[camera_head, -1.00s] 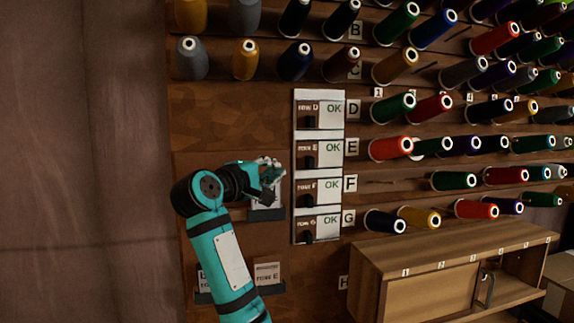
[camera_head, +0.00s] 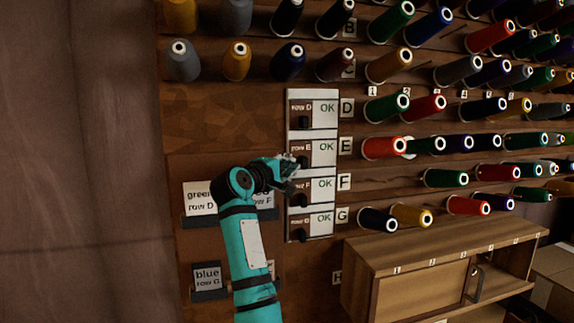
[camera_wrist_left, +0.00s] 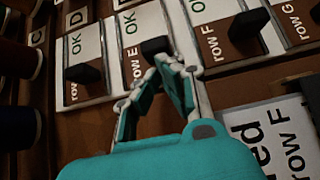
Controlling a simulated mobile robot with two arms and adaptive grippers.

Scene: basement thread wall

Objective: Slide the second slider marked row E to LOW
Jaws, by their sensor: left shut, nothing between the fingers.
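The white panel of sliders (camera_head: 288,222) stands upright on the wooden wall, with plates for rows D, E, F and G. The second plate, row E (camera_head: 324,148), shows a green OK. Its black knob (camera_wrist_left: 155,46) sits on the brown part beside the row E lettering. My left gripper (camera_head: 291,167) is shut and empty, with its fingertips at the left edge of the panel near the row E knob. In the left wrist view the shut fingertips (camera_wrist_left: 172,62) are just below that knob; I cannot tell whether they touch it. My right gripper is out of view.
The row D knob (camera_wrist_left: 84,72) and row F knob (camera_wrist_left: 248,22) lie close on either side. Label cards, such as green row D (camera_head: 199,197) and blue row G (camera_head: 207,276), sit left of the panel. Thread spools stick out to the right, above a wooden cabinet (camera_head: 420,292).

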